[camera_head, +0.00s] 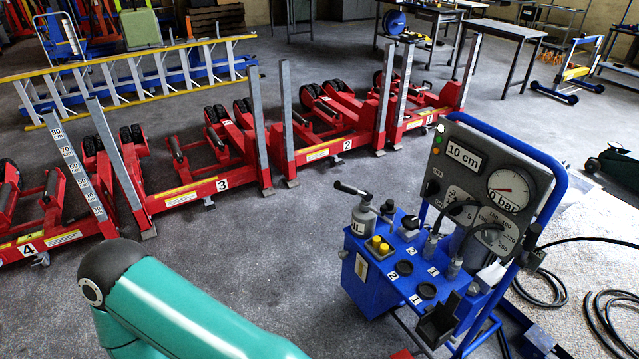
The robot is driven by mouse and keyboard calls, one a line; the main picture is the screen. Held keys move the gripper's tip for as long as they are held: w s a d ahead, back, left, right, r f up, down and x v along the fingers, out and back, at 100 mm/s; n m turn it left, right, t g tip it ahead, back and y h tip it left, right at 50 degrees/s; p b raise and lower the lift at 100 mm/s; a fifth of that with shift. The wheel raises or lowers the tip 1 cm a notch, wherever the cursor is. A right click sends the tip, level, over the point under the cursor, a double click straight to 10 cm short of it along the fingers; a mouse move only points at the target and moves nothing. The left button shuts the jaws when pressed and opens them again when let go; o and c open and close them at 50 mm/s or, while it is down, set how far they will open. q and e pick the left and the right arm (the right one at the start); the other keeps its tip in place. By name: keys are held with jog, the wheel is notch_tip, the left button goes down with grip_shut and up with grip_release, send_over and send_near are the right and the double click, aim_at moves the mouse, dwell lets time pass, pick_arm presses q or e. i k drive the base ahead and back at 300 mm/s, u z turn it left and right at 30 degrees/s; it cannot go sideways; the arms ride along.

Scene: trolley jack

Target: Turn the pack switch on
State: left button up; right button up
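The blue pack (372,283) stands on a wheeled blue frame at the right. Its grey upright panel (466,158) carries a "10 cm" display, a round gauge reading about 0 bar, and a column of small lights or buttons at its left edge. One at the top is pale and bright, with a green one beside it. I cannot tell which part is the pack switch. Neither gripper is in view; only a teal link of my arm shows at the lower left.
Red trolley jacks (206,185) with numbers stand in a row across the middle and left. A yellow ladder (125,85) lies behind them. Black hoses (612,318) lie on the floor at the right. Floor between the jacks and the pack is clear.

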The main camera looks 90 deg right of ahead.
aim_at(433, 188)
jog(key=z, duration=0.1)
jog(key=i, duration=0.35)
jog(key=z, duration=3.15)
jog(key=i, duration=0.45)
jog(key=u, duration=0.2)
jog(key=k, duration=0.45)
jog(key=z, duration=0.1)
jog(key=i, duration=0.45)
jog(key=u, duration=0.5)
jog(key=k, duration=0.15)
jog(key=z, duration=0.35)
